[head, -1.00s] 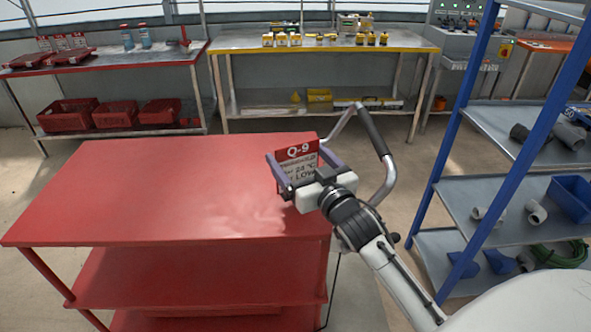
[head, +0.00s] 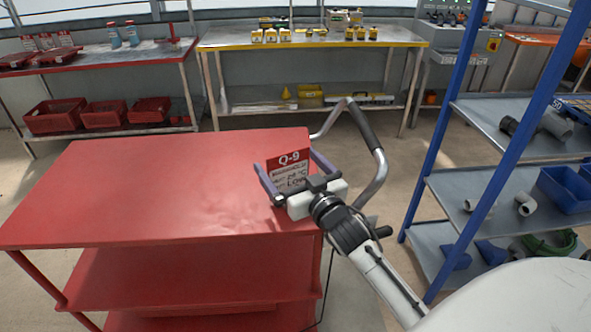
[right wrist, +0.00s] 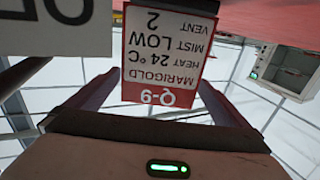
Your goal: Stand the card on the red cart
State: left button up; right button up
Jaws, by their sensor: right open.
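My right gripper (head: 286,158) is open, with one finger on each side of the card. In the right wrist view the card (right wrist: 165,55) appears upside down between the fingers (right wrist: 155,90), close to both. My left gripper is not in view.
The cart's metal handle (head: 378,165) stands just right of my gripper. A blue-framed shelf rack (head: 470,130) is at the right. A red bench (head: 110,62) and a yellow-edged bench (head: 300,41) stand behind. The left and middle of the cart top are clear.

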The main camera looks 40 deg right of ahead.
jog(key=s+a, duration=0.2)
jog(key=s, duration=0.9)
jog(key=shift+s+b, duration=0.35)
jog(key=shift+s, duration=0.05)
